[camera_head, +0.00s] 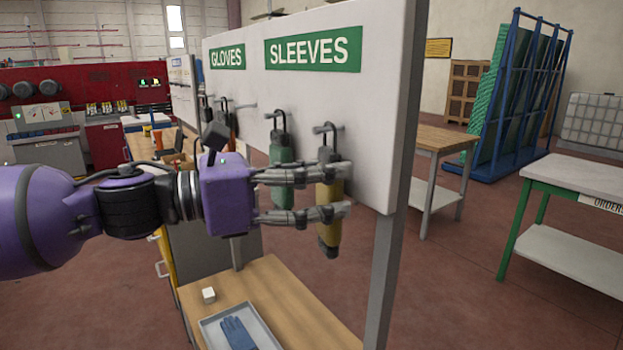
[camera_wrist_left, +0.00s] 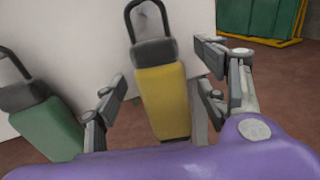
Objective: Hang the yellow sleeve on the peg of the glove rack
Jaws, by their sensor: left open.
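The yellow sleeve (camera_head: 328,232) hangs upright against the white board of the glove rack (camera_head: 385,75), under the "SLEEVES" sign. Its dark loop appears to be over the right-hand peg (camera_head: 320,128). My left gripper (camera_head: 345,190) is open in front of it, its fingers covering part of the sleeve in the head view. In the left wrist view, the yellow sleeve (camera_wrist_left: 163,95) stands between the spread fingers of the gripper (camera_wrist_left: 160,72), with a visible gap at least on the left. My right gripper is not in view.
A green sleeve (camera_head: 280,155) hangs on the neighbouring peg to the left, close to the fingers.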

